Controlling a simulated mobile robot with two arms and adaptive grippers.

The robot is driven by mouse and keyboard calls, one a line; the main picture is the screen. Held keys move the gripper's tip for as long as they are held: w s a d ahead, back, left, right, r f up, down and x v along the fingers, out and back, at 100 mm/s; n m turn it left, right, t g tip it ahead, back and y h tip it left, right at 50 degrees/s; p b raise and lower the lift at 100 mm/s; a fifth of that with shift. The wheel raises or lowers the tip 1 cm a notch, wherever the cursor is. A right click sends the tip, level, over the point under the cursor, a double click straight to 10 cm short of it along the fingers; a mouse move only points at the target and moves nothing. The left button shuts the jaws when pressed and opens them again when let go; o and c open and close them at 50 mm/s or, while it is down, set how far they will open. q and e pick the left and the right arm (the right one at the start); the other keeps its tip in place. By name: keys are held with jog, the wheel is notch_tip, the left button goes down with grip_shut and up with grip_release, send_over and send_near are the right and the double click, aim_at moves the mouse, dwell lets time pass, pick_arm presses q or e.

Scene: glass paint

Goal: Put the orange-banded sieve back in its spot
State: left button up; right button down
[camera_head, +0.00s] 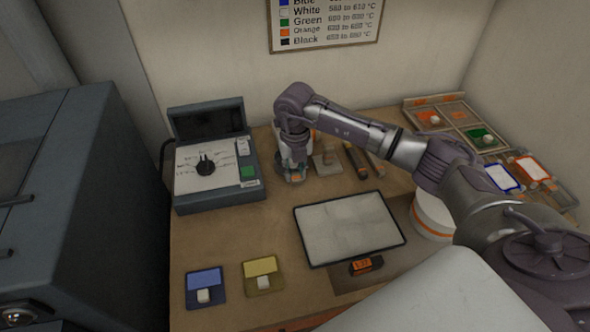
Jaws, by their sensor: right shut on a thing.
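My right gripper (292,170) reaches down to the wooden table beside the control box. It is shut on a small grey round thing with a bit of orange on it, which looks like the orange-banded sieve (297,179). The fingers and wrist hide much of it, and I cannot tell whether it touches the table. My left gripper is not in view. No empty spot for the sieve can be clearly made out.
A control box (217,170) stands left of the gripper. A small block on a plate (326,160) and dark bars (356,162) lie close on its right. A dark-framed pale panel (349,228) lies in front. Blue (205,281) and yellow (263,266) trays are front left.

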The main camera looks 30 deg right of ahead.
jog(key=shift+f+b, duration=0.3)
jog(key=shift+f, duration=0.15)
dwell(0.7)
jog(key=c, duration=0.8)
grip_release()
jog(key=shift+c, duration=0.2)
